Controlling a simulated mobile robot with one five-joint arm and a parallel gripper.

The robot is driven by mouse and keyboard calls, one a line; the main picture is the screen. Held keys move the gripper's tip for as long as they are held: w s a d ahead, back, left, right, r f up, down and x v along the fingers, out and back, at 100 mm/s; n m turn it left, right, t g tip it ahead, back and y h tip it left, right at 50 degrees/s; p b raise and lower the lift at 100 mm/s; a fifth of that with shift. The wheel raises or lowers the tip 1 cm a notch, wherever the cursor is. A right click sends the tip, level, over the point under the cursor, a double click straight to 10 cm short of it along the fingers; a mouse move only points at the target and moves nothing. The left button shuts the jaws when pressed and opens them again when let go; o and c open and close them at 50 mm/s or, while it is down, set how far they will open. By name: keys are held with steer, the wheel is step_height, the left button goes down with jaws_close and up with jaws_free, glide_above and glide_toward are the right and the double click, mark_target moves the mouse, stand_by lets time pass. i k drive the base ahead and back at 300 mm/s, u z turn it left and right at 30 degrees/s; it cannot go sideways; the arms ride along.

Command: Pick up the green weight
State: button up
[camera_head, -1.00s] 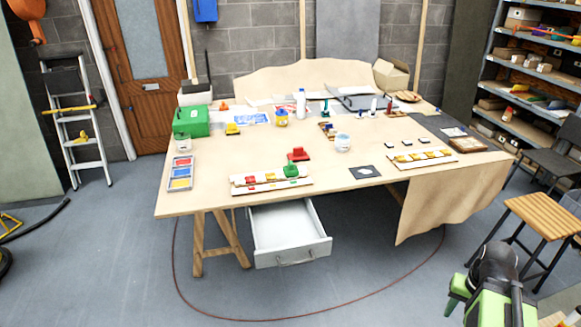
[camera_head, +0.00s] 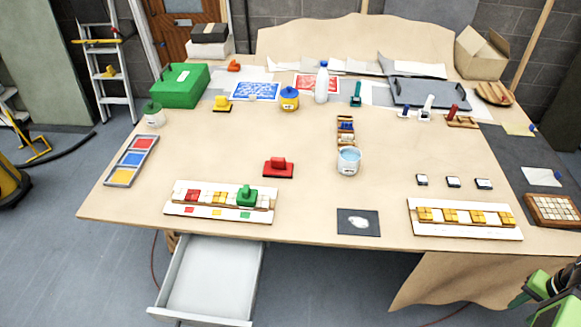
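The green weight (camera_head: 247,196) is a block with a raised handle. It sits on the right part of the left mosaic panel (camera_head: 220,212), near the table's front edge. The panel also bears red, yellow and pale tiles, with small red, yellow and green marks along its front strip. What look like my green and black gripper parts (camera_head: 541,286) show at the lower right edge, cut off by the frame. They are well to the right of the green weight and apart from it. Whether the fingers are open or shut does not show.
A red weight (camera_head: 278,169) stands just behind the panel, and a yellow one (camera_head: 222,104) farther back. A white pot (camera_head: 348,162) and a dark square (camera_head: 358,222) lie to the right. A second panel (camera_head: 465,229) is at front right. An open drawer (camera_head: 210,281) juts out below.

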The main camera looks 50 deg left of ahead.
mark_target(248, 196)
steer(key=u, duration=0.05)
steer(key=i, duration=0.45)
steer(key=u, duration=1.65)
steer(key=k, duration=0.1)
steer(key=u, duration=2.2)
steer(key=i, duration=1)
